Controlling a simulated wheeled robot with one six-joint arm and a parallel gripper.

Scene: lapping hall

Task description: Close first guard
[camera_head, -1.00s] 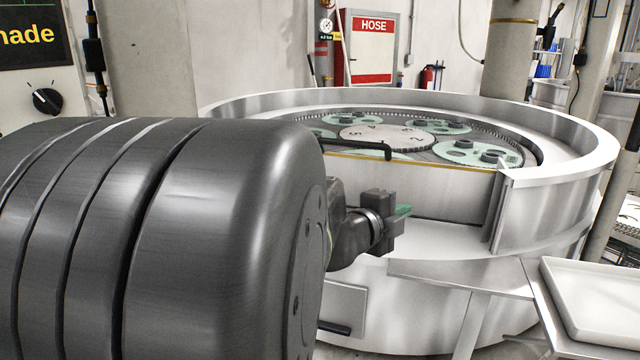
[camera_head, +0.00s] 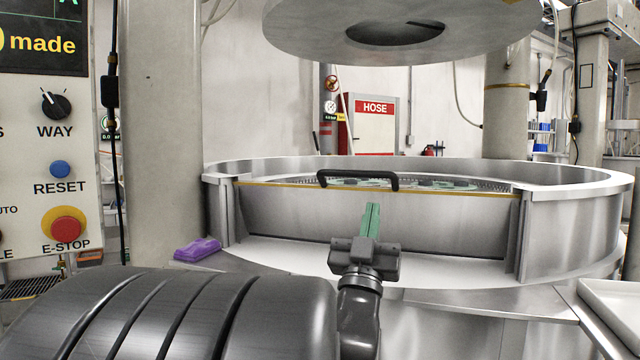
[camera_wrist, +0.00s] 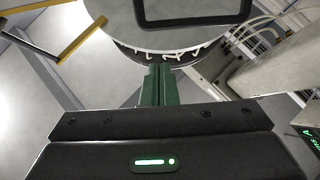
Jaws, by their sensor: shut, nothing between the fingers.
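I cannot tell whether the fingers touch the panel.
A large grey disc (camera_head: 400,30) hangs above the machine. A purple object (camera_head: 197,249) lies on the ledge at left. The control panel with its red stop button (camera_head: 65,225) is at far left. A pale tray (camera_head: 612,310) is at lower right.

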